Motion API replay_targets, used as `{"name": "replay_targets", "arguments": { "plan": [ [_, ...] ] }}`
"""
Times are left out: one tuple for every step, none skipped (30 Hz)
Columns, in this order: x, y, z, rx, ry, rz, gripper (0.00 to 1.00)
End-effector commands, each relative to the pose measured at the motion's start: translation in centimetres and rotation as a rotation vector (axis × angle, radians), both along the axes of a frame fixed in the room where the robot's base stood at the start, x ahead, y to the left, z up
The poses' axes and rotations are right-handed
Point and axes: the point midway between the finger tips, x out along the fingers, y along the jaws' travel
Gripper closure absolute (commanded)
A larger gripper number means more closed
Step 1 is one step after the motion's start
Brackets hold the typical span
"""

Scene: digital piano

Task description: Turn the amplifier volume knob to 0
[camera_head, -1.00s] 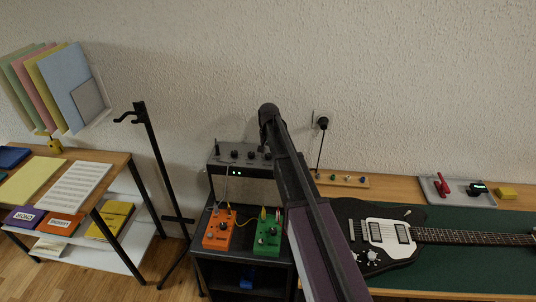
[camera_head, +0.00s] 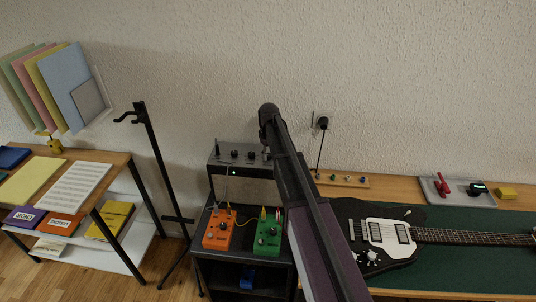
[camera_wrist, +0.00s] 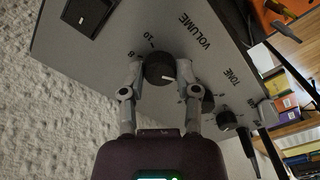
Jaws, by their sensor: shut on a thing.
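The volume knob (camera_wrist: 158,69) is round and black with a white pointer line, on the amplifier's grey top panel (camera_wrist: 75,52). The pointer line points right in the wrist view, away from the visible 8 and 10 marks. My gripper (camera_wrist: 162,78) is shut on the knob, one finger on each side. In the head view the amplifier (camera_head: 235,187) stands against the wall behind the pedals. My arm hides its right part, and my gripper's fingers are hidden there.
A tone knob (camera_wrist: 226,119) sits beside the volume knob. An orange pedal (camera_head: 218,230) and a green pedal (camera_head: 268,237) stand in front of the amplifier. A black guitar stand (camera_head: 153,170) is to the left. A guitar (camera_head: 385,233) lies on the right table.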

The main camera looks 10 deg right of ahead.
Motion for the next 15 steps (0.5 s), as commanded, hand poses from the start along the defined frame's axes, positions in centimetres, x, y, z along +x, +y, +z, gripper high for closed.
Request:
{"name": "replay_targets", "arguments": {
  "plan": [
    [0.02, 0.0, -0.03, 0.0, -0.001, 0.042, 1.0],
    [0.01, 0.0, -0.03, 0.0, -0.001, 0.069, 1.0],
    [0.02, 0.0, -0.03, 0.0, 0.0, 0.103, 1.0],
    [0.01, 0.0, -0.03, 0.0, -0.001, 0.127, 1.0],
    [0.02, 0.0, -0.03, 0.0, 0.0, 0.15, 1.0],
    [0.02, 0.0, -0.03, 0.0, 0.0, 0.18, 1.0],
    [0.02, 0.0, -0.03, 0.0, 0.0, 0.2, 1.0],
    [0.02, 0.0, -0.03, 0.0, 0.0, 0.22, 1.0],
    [0.02, 0.01, -0.03, 0.0, 0.0, 0.244, 1.0],
    [0.02, 0.0, -0.03, 0.0, 0.0, 0.259, 1.0],
    [0.02, 0.01, -0.03, 0.0, 0.0, 0.275, 1.0],
    [0.02, 0.01, -0.03, 0.0, 0.0, 0.292, 1.0],
    [0.02, 0.01, -0.03, 0.0, 0.0, 0.305, 1.0],
    [0.02, 0.01, -0.03, 0.0, 0.0, 0.315, 1.0],
    [0.02, 0.01, -0.03, 0.0, 0.0, 0.326, 1.0]
  ]
}}
